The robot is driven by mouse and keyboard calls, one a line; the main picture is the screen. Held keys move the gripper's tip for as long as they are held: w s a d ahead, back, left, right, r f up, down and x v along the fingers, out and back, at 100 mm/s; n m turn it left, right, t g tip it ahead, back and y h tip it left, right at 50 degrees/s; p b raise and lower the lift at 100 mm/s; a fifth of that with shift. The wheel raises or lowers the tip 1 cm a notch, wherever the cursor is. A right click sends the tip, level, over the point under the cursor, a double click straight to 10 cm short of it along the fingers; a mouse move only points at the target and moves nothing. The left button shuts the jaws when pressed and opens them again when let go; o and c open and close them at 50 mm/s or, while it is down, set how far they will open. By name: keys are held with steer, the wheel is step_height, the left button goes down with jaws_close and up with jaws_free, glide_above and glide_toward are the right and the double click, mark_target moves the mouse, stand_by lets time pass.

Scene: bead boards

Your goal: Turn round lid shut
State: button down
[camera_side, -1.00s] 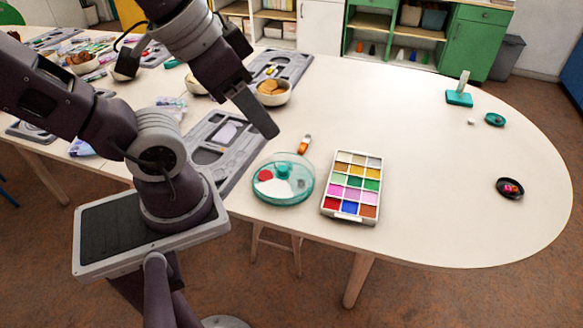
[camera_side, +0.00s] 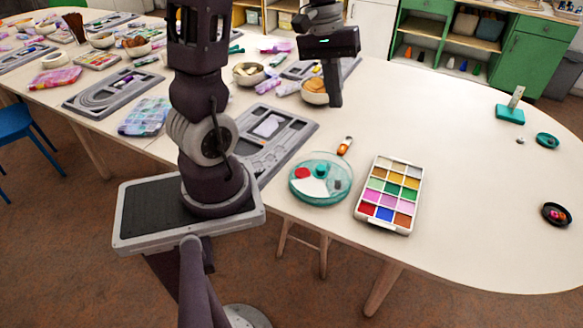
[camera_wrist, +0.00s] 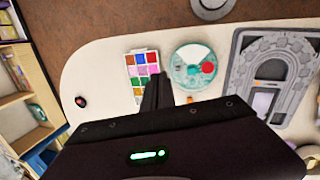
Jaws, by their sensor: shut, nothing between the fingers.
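A round teal container (camera_side: 313,198) with a clear round lid (camera_side: 336,168) sits on the white table. Red and white sections show through the lid. The container also shows in the wrist view (camera_wrist: 178,72). I cannot tell how far the lid is turned. My gripper (camera_side: 336,104) is shut and empty, pointing down above the table, beyond the container and apart from it.
A box of coloured compartments (camera_side: 390,195) lies right of the container. A small orange-and-white piece (camera_side: 345,146) lies just behind it. A grey bead board (camera_side: 270,140) is to the left. A small dark dish (camera_side: 556,214) sits far right. The table's right middle is clear.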

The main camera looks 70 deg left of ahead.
steer(key=s+a+f+n+g+h, duration=0.1)
steer(key=s+a+f+n, duration=0.3)
steer(key=a+f, duration=0.45)
steer(key=s+a+f+n+h, duration=0.1)
steer(key=s+a+f+n, duration=0.3)
steer(key=a+f, duration=0.45)
steer(key=x, duration=1)
steer(key=shift+s+f, duration=0.15)
steer(key=d, duration=0.3)
steer(key=shift+d+f, duration=0.2)
steer(key=shift+d, duration=0.4)
